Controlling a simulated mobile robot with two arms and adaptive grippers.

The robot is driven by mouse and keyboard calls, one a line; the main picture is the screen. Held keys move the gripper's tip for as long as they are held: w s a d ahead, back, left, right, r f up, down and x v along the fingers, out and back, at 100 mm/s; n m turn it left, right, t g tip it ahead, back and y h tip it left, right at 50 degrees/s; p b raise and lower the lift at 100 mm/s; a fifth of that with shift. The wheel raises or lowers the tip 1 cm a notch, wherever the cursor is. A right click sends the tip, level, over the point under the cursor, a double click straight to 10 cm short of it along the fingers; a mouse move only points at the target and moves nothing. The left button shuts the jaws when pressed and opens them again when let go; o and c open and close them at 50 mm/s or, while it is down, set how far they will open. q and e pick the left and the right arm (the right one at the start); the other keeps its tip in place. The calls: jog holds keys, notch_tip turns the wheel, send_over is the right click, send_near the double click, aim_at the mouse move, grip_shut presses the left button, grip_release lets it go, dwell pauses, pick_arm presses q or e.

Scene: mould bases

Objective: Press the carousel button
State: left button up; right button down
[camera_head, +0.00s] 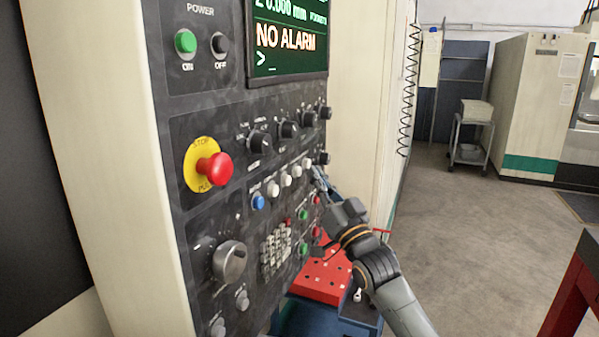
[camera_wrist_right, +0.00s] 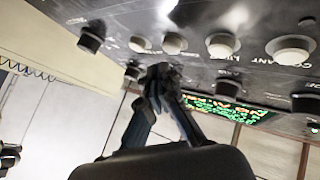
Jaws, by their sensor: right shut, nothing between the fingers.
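The control panel (camera_head: 215,130) carries a row of round white buttons (camera_head: 285,180) with a blue button (camera_head: 258,202) at its left end. White buttons also show large in the right wrist view (camera_wrist_right: 222,45). One label there seems to read coolant; I cannot make out which button is the carousel one. My right gripper (camera_head: 317,175) is at the right end of the row, its fingers pointing at the panel. In the wrist view its fingertips (camera_wrist_right: 160,73) are together and empty, close to the buttons; I cannot tell whether they touch. My left gripper is out of view.
A red stop button (camera_head: 214,169) and black knobs (camera_head: 259,141) stick out nearby. The screen (camera_head: 289,37) reads NO ALARM. A red perforated block (camera_head: 322,275) lies below the panel. Open floor (camera_head: 470,245) and a grey cart (camera_head: 471,137) are to the right.

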jog(key=d, duration=0.2)
jog(key=s+d, duration=0.1)
jog(key=d, duration=0.1)
jog(key=shift+s+d+p, duration=0.2)
jog(key=shift+p, duration=0.1)
dwell(2.4)
